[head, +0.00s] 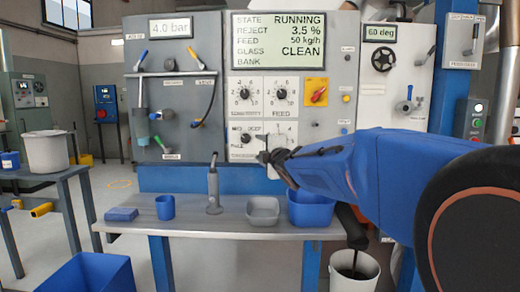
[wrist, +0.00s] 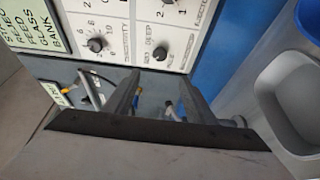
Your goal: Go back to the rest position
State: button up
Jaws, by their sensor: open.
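My gripper (head: 270,157) is at the end of my blue arm, in front of the lower knobs of the control panel (head: 276,105) in the head view. In the wrist view my gripper (wrist: 160,78) shows two dark fingers spread apart, with nothing between them. Whether the fingertips touch the panel cannot be told. The panel's display (head: 278,41) reads RUNNING, REJECT 3.5 %, FEED 50 kg/h and GLASS CLEAN, with the BANK line blank. A lower knob (wrist: 160,53) shows just beyond the fingers in the wrist view.
A bench (head: 230,230) below the panel bears a blue sponge-like block (head: 121,214), a blue cup (head: 165,207), a grey handled tool (head: 213,190), a grey tray (head: 263,211) and a blue bin (head: 311,210). A white bucket (head: 354,272) stands at lower right.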

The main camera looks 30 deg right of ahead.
dwell(0.4)
jog(key=s+a+f+m+g+y, duration=0.1)
jog(key=s+a+f+m+g, duration=0.3)
jog(key=s+f, duration=0.6)
jog(key=s+a+f+m+g+y, duration=0.1)
jog(key=s+a+f+m+g, duration=0.3)
jog(key=s, duration=0.9)
jog(key=s+a+f+m+g+y, duration=0.1)
jog(key=s+a+f+m+g, duration=0.3)
jog(key=f, duration=1.2)
jog(key=s+a+m, duration=0.3)
jog(key=s+a, duration=0.3)
jog(key=s, duration=0.1)
jog(key=shift+s+a+f+m+g, duration=0.15)
jog(key=shift+s+a+m+g, duration=0.15)
jog(key=shift+s+a+g, duration=0.1)
dwell(2.6)
